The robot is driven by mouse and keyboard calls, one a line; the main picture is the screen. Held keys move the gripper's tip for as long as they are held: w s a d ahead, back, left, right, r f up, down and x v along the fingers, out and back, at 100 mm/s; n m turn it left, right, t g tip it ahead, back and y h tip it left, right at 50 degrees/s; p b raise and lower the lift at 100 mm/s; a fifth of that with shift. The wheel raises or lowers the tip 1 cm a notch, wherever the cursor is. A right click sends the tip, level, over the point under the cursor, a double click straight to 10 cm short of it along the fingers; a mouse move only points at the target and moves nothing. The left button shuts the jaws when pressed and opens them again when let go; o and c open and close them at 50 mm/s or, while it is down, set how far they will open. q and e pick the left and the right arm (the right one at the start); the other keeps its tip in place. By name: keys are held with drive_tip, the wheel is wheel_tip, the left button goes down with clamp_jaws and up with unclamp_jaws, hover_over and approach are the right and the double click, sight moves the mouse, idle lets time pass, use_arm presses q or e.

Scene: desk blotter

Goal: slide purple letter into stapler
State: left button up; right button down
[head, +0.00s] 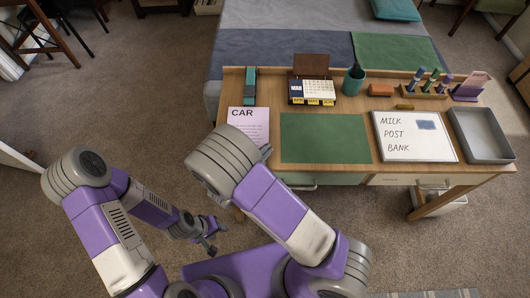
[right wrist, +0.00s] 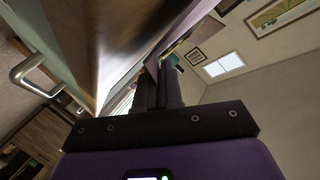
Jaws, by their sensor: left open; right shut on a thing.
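The purple letter (head: 250,122), a pale lilac sheet headed CAR, lies flat at the desk's left front. My right arm hides its near part. The teal and dark stapler (head: 250,84) stands behind it, near the desk's back left corner. The letter's far edge is close to the stapler's near end; I cannot tell if they touch. My right gripper (right wrist: 161,72) is at the desk's front edge in the right wrist view, shut on what seems to be the letter's near edge. My left gripper (head: 208,238) is open and empty, low in front of the desk.
A green blotter (head: 325,139) lies right of the letter. A calendar (head: 312,90), a teal cup (head: 354,79) and a pen stand (head: 424,91) line the back. A whiteboard (head: 414,149) and a grey tray (head: 482,151) fill the right. A drawer handle (right wrist: 35,72) is near my right gripper.

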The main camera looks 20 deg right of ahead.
drive_tip(key=shift+w+d, duration=0.2)
drive_tip(key=shift+w, duration=0.3)
drive_tip(key=shift+w+d, duration=0.1)
drive_tip(key=shift+w, duration=0.05)
drive_tip(key=c, duration=1.2)
unclamp_jaws()
drive_tip(key=shift+r, duration=0.1)
drive_tip(key=p+v, duration=0.1)
drive_tip(key=v, duration=0.5)
drive_tip(key=shift+a+p, duration=0.3)
drive_tip(key=shift+s+a+r, duration=0.15)
drive_tip(key=shift+s+a, duration=0.3)
drive_tip(key=shift+s, duration=0.3)
